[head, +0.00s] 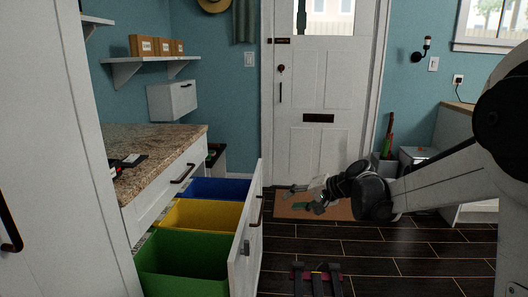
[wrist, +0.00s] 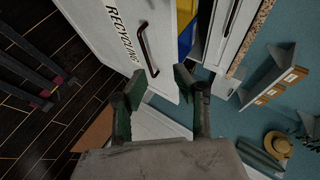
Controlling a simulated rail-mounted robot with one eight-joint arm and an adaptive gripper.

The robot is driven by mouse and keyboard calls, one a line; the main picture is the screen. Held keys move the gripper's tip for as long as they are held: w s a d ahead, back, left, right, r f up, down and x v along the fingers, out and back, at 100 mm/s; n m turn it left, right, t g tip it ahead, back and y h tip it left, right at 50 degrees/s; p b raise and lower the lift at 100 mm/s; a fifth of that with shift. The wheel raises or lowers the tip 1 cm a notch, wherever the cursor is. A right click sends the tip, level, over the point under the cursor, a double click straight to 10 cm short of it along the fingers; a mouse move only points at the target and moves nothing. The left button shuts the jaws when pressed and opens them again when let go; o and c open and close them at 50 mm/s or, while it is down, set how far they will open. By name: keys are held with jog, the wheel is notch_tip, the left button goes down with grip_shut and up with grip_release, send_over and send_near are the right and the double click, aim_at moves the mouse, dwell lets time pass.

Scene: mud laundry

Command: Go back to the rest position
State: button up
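My gripper (head: 296,198) is in the middle of the head view, at the end of my arm coming from the right. It hangs in the air to the right of the pulled-out drawer front (head: 246,240). In the wrist view the two green-padded fingers of my gripper (wrist: 158,92) stand apart with nothing between them. The drawer front with the word RECYCLING (wrist: 112,28) and its dark handle (wrist: 146,50) lie beyond the fingertips.
The open drawer holds a blue bin (head: 220,188), a yellow bin (head: 205,214) and a green bin (head: 185,265). A granite counter (head: 165,150) is behind it. A white door (head: 330,150) with a brown mat (head: 335,208) is at the back.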

jog(key=s+d+n+h, duration=0.1)
jog(key=s+d+h, duration=0.25)
jog(key=s, duration=0.95)
jog(key=s+d+n+h, duration=0.1)
jog(key=s+d+h, duration=0.25)
jog(key=s, duration=0.85)
jog(key=s+d+n+h, duration=0.15)
jog(key=s+d, duration=0.25)
jog(key=s, duration=0.9)
notch_tip(320, 180, up, 18)
jog(key=p, duration=1.7)
jog(key=shift+w+a+f+t, duration=0.2)
jog(key=shift+a+f+t, duration=0.05)
jog(key=shift+t, duration=0.05)
